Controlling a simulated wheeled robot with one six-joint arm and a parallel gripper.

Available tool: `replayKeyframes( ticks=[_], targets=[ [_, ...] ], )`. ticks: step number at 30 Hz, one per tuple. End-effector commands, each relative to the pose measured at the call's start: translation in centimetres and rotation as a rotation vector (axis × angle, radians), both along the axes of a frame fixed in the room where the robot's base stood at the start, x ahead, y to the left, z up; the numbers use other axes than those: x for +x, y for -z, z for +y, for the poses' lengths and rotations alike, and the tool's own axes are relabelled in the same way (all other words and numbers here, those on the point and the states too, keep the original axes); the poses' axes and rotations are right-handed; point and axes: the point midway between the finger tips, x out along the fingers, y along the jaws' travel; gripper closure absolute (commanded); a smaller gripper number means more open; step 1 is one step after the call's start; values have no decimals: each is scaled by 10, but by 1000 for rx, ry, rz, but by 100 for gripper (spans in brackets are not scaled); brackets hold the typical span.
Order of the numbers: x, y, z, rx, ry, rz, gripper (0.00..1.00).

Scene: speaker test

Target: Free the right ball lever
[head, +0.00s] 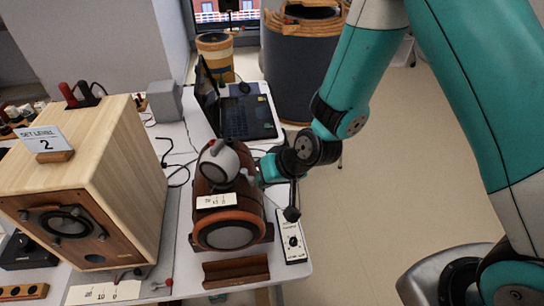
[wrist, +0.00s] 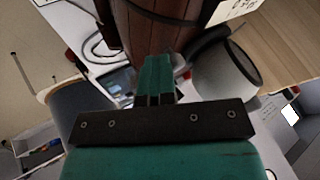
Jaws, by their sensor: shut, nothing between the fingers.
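A small lever with a red ball (head: 168,283) stands at the front right foot of the light wood speaker (head: 115,165) in the head view. A dark ball on a thin stem (head: 292,213) shows above a small white-faced control box (head: 291,242); I cannot tell whether it is a lever. My gripper (head: 262,180) is shut and empty, beside the right side of the brown barrel-shaped speaker (head: 228,213). In the wrist view my closed teal fingers (wrist: 156,75) point at the brown barrel body (wrist: 158,32), beside the grey-white pod (wrist: 222,72). No red ball is clear there.
A laptop (head: 245,115) stands open behind the barrel speaker, with loose black cables to its left. A brown wooden block (head: 236,271) lies at the table's front edge. Open floor (head: 400,170) lies right of the table.

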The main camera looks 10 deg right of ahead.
Motion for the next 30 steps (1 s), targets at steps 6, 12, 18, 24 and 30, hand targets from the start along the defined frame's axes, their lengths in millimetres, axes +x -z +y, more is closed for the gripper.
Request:
replayKeyframes(
  ticks=[6, 12, 18, 24, 30],
  targets=[
    [-3, 0, 4, 5, -7, 7, 100],
    [-4, 0, 5, 6, -9, 10, 100],
    [-4, 1, 5, 6, -11, 11, 100],
    [1, 1, 7, 6, -13, 10, 100],
    [12, 0, 10, 8, -12, 3, 100]
  ],
)
